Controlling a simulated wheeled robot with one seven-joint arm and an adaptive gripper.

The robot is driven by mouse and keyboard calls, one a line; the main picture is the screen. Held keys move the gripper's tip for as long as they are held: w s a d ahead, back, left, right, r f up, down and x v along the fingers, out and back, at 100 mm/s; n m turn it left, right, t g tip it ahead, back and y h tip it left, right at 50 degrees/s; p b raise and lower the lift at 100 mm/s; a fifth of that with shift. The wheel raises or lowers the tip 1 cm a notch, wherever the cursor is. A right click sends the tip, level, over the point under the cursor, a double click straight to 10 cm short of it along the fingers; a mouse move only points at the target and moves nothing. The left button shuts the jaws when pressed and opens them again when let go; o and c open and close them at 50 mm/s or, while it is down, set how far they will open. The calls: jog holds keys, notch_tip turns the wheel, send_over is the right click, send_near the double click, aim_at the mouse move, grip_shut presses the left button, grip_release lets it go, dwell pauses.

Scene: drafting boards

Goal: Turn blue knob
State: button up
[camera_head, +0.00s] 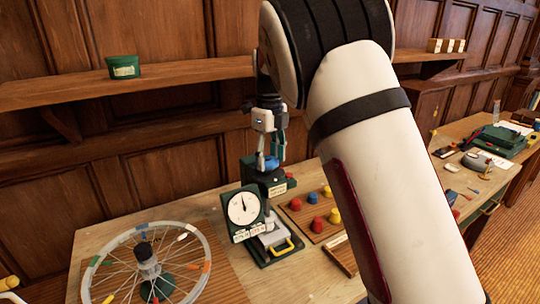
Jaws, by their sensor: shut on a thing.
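The blue knob (268,163) sits on top of a dark green device with a white dial (243,208) on the bench. My gripper (269,152) points down from above, with its fingers around the knob and shut on it. Only part of the knob shows between and below the fingers. The dial's needle points roughly upward. Small lettering on the device is too small to read.
A spoked wheel (118,290) stands at the left of the bench. A wooden board (296,205) with several red, blue and yellow knobs lies right of the device. A shelf (60,92) with a green box (123,67) runs behind. My arm hides the bench's middle right.

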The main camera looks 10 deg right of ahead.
aim_at(269, 160)
jog(key=shift+a+m, duration=0.1)
jog(key=shift+m, duration=0.6)
jog(key=o, duration=1.1)
jog(key=shift+o, duration=0.2)
notch_tip(269, 160, up, 12)
